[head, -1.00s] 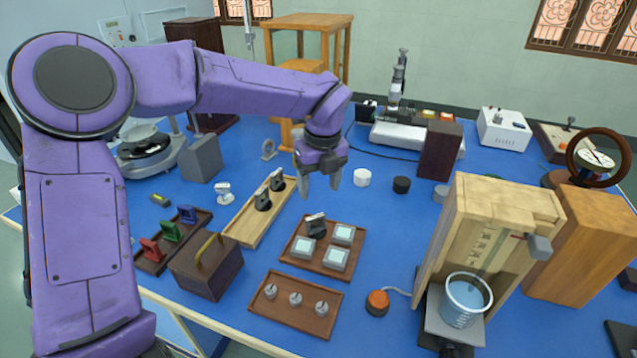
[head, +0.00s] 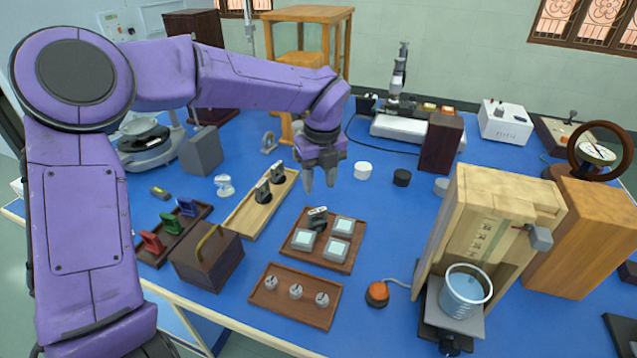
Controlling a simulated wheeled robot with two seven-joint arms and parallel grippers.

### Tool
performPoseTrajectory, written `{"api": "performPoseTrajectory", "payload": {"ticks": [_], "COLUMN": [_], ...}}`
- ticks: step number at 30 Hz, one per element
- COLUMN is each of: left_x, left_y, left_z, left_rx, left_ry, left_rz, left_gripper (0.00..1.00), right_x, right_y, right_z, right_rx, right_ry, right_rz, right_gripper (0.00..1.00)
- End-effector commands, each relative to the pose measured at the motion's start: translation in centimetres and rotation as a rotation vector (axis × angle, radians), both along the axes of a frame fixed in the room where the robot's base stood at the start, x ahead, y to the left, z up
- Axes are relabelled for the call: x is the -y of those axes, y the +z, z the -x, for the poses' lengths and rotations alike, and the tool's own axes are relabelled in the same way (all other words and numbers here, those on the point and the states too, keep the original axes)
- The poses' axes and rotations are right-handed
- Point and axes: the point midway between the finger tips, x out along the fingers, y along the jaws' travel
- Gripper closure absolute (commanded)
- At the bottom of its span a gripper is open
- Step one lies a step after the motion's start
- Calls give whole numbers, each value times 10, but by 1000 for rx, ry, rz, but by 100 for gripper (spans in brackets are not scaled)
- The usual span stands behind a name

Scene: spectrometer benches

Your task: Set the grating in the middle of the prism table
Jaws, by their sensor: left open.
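My left gripper (head: 320,184) is open and empty, fingers pointing down. In the picture it is just above the far edge of a brown tray (head: 295,245). In that tray a small dark mount with a pale upper face (head: 317,218) stands beside several pale-topped square blocks; it looks like the grating, but is too small to be sure. The gripper appears apart from it. The prism table (head: 146,128) seems to be the dark round platform on the grey spectrometer at the left back, partly behind my left arm. My right gripper is not in view.
A light wooden tray (head: 245,222) with dark mounts lies left of the gripper. A brown box with a handle (head: 207,262), a tray of small metal pieces (head: 270,297) and a tall wooden stand (head: 490,220) are nearby. White and black cylinders stand right of the gripper.

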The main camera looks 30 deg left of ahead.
Motion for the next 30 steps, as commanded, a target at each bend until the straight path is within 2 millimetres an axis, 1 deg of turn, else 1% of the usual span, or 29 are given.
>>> {"api": "performPoseTrajectory", "payload": {"ticks": [1,3,5,6,8,9,11,12,15,16,18,21,23,27,30], "left_x": [2,17,28,33,32,26,13,4,-13,-15,-20,-24,-24,-20,-17], "left_y": [-22,-42,-54,-56,-54,-49,-38,-29,-6,-1,0,-2,-7,-33,-46], "left_z": [1,3,5,8,11,13,16,18,23,24,25,27,26,17,12], "left_rx": [-9,-3,22,56,131,196,288,336,394,391,362,335,330,327,328], "left_ry": [2,-31,-116,-221,-422,-570,-787,-918,-1201,-1275,-1414,-1530,-1562,-1573,-1572], "left_rz": [54,161,243,283,310,301,247,191,28,-20,-99,-139,-144,-144,-145], "left_gripper": [55,55,55,55,55,55,55,55,55,55,55,55,55,55,55], "right_x": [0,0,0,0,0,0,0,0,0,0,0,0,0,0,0], "right_y": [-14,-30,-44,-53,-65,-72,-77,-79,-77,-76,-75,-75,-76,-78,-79], "right_z": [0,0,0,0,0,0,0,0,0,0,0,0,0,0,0], "right_rx": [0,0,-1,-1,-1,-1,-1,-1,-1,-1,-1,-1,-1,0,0], "right_ry": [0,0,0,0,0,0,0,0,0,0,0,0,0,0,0], "right_rz": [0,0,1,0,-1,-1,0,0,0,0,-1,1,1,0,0], "right_gripper": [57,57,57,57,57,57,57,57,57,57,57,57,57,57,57]}}
